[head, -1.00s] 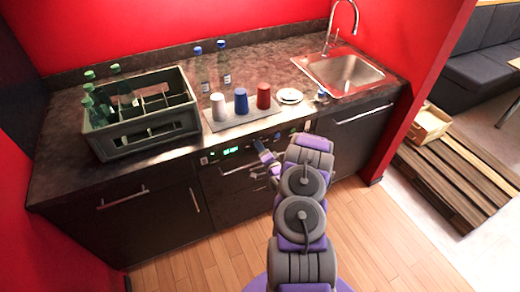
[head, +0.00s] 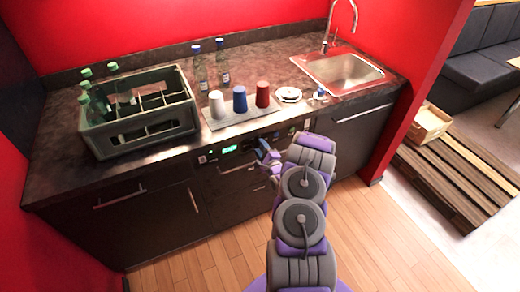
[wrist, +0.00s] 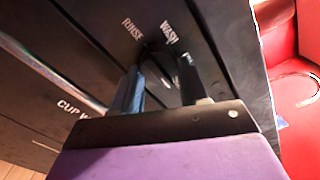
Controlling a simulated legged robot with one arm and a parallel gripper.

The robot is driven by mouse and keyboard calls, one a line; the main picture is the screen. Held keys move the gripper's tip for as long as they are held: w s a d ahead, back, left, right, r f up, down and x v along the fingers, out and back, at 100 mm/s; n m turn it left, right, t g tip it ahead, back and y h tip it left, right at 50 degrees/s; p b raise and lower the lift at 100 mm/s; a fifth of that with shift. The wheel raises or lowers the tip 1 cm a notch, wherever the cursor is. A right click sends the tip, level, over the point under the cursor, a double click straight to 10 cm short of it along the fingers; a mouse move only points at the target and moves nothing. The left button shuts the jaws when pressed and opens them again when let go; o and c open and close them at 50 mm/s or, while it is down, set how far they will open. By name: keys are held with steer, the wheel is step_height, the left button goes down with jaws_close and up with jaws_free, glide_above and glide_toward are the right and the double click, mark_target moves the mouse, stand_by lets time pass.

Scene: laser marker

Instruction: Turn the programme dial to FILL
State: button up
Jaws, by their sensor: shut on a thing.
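The programme dial (wrist: 166,72) is a dark knob on the black front panel, mostly hidden between my fingers in the wrist view. My gripper (wrist: 162,62) is shut on it, one finger on each side. White labels RINSE (wrist: 131,30) and WASH (wrist: 168,32) show on the panel just beyond the fingertips. No FILL label is readable, and I cannot tell where the dial points. In the head view my gripper (head: 266,152) is at the appliance front, right of a lit green display (head: 230,148); the dial cannot be made out there.
A panel marked CUP W, cut off, (wrist: 75,108) lies at left in the wrist view. Above the appliance, a tray (head: 215,124) holds white, blue and red cups. A bottle crate (head: 140,142) stands left and a sink (head: 345,72) right. The wooden floor (head: 190,255) in front is clear.

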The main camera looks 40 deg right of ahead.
steer(key=shift+a+f+m, duration=0.1)
steer(key=shift+m, duration=0.3)
steer(key=o, duration=0.9)
steer(key=shift+w+f, duration=0.1)
steer(key=shift+w, duration=0.05)
steer(key=shift+c, duration=0.2)
steer(key=shift+o, duration=0.9)
steer(key=p+v, duration=0.4)
steer(key=v, duration=1.3)
steer(key=shift+s, duration=0.2)
